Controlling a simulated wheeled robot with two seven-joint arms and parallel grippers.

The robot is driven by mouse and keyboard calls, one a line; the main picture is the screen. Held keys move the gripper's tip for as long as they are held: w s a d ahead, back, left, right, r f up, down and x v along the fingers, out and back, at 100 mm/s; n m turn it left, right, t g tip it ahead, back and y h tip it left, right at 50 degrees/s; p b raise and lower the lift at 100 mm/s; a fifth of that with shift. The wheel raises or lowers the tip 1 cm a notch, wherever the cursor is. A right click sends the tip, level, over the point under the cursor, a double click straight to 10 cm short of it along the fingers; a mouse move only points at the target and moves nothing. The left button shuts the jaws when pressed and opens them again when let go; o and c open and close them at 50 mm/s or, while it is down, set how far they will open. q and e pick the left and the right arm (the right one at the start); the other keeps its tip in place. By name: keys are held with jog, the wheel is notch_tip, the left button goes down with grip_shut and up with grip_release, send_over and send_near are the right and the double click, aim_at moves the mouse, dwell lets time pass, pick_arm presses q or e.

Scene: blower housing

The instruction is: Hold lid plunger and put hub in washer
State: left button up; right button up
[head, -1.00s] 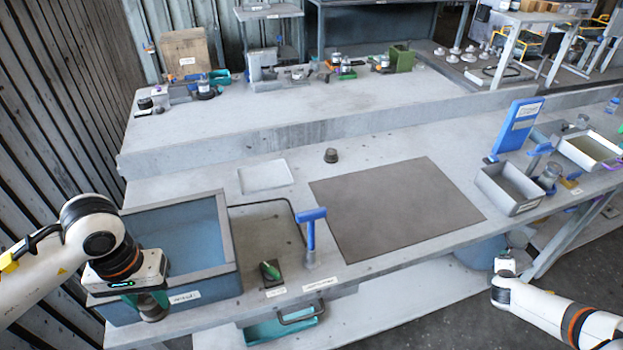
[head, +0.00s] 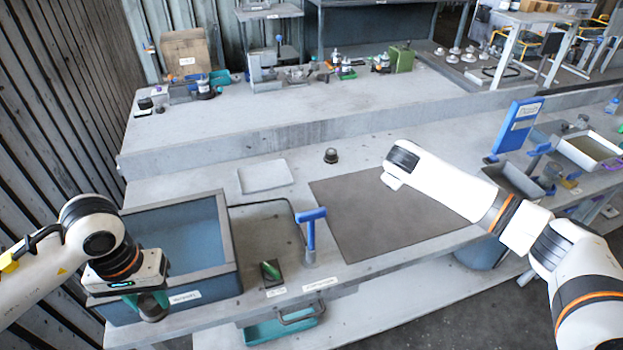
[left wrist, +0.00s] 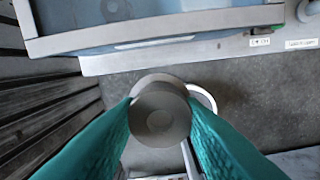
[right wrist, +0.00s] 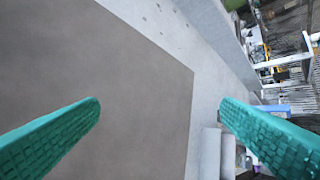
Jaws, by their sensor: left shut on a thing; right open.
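The parts washer (head: 212,286) is a blue open-topped tub with a grey rim at the left of the bench. My left gripper (head: 150,300) is at its front left corner. It is shut on a grey round part (left wrist: 160,120) seen end-on in the left wrist view; I cannot tell if this is the lid plunger or whether it is fixed to anything. A small dark cylindrical piece (head: 331,155), possibly the hub, stands on the bench behind the mat. My right gripper (right wrist: 160,105) is open and empty above the mat; my forearm hides it in the head view.
The brown mat (head: 350,215) is bare. A blue T-shaped handle (head: 311,228) stands upright between washer and mat, near a green switch (head: 270,271). A white sheet (head: 265,176) lies behind. A blue board (head: 517,127) and bins stand at the right.

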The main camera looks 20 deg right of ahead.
jog(key=s+a+r+m+g+y, duration=0.1)
jog(key=a+r+m+g+y, duration=0.25)
jog(key=a, duration=1.25)
notch_tip(320, 180, up, 8)
jog(key=g+y, duration=0.3)
send_over(311, 219)
jog(key=w, duration=0.1)
jog(key=shift+w+d+f+m, duration=0.1)
jog(key=shift+w+d+m, duration=0.1)
jog(key=shift+d+m, duration=0.25)
jog(key=shift+s+a, duration=0.25)
jog(key=shift+a, duration=0.05)
notch_tip(311, 219, down, 12)
jog(key=shift+r, duration=0.15)
